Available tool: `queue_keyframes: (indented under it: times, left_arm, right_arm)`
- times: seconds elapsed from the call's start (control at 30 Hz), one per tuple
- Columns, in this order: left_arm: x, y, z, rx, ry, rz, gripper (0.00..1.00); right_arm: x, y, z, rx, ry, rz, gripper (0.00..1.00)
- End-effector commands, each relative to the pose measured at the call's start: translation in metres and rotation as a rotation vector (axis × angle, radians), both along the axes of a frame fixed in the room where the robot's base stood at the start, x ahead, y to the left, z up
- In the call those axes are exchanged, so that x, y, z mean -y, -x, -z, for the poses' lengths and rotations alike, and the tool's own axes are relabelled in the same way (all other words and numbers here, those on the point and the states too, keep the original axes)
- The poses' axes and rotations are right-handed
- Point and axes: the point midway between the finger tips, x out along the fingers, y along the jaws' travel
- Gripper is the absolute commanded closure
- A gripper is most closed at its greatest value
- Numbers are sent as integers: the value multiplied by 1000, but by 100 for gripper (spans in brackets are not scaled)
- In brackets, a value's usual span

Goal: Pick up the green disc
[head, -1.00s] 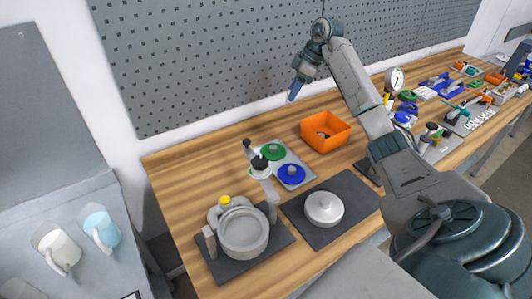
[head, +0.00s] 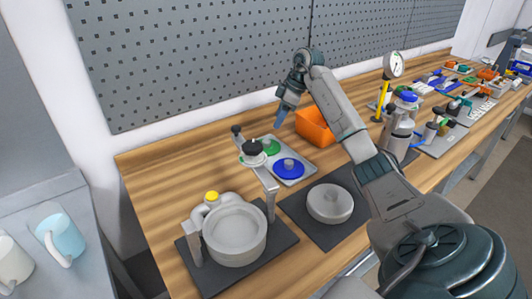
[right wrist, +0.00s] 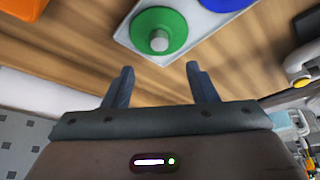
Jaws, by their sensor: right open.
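The green disc (head: 270,147) lies on a light grey tray (head: 307,164), partly hidden in the head view behind the black-topped post of the drum machine. In the right wrist view the green disc (right wrist: 159,32) shows a grey knob at its middle, just ahead of the fingers. My right gripper (head: 281,117) is open and empty, above and behind the tray. Its two fingers (right wrist: 160,85) are apart in the right wrist view, with bare wood between them. My left gripper is not in view.
A blue disc (head: 288,168) shares the tray. An orange bin (head: 314,126) stands right behind it. The drum machine (head: 235,233) stands in front, and a grey lid (head: 330,203) lies on a dark mat. Bare wood is free left of the tray.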

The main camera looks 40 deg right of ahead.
Motion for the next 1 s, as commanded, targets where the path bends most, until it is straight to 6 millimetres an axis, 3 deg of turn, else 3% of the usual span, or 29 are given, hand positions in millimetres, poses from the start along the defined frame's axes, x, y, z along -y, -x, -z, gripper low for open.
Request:
queue_keyframes:
  times: [0.7,1.0]
  left_arm:
    - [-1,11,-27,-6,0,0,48]
    - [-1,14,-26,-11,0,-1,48]
  right_arm:
    - [-23,-28,87,-3,-3,-1,48]
    - [-24,-29,92,-1,-1,0,50]
